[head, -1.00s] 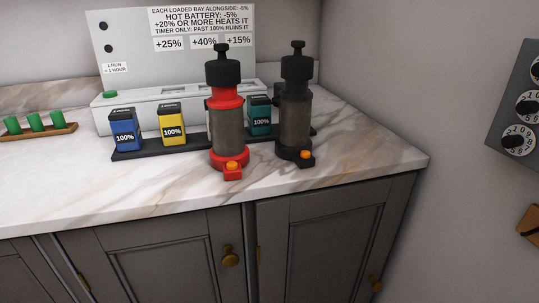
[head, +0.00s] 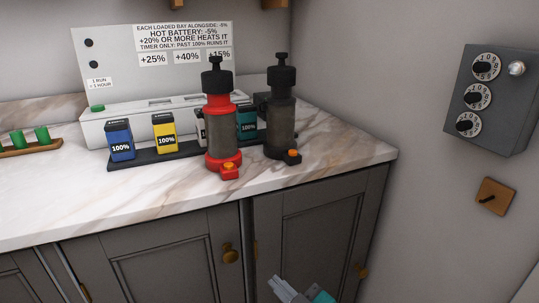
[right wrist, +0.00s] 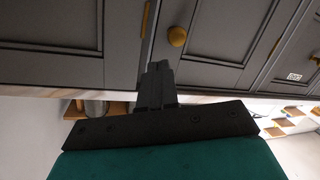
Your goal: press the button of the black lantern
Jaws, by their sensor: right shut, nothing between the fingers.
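The black lantern (head: 280,118) stands upright on the marble counter, right of the red lantern (head: 222,125). Its orange button (head: 292,153) sits on a small foot at its front right. My right gripper (head: 285,288) is at the bottom of the head view, in front of the cabinet doors and below the counter edge, well apart from the lantern. It is shut and empty; its fingers also show in the right wrist view (right wrist: 158,80), pointing toward the cabinet doors. The lantern is not clear in the right wrist view. My left gripper is out of view.
A black rack holds blue (head: 121,138), yellow (head: 165,133) and teal (head: 247,122) batteries behind the lanterns. A white charger (head: 100,127) with a sign panel (head: 160,60) stands behind. A grey dial box (head: 490,98) hangs on the right wall. The counter's front strip is clear.

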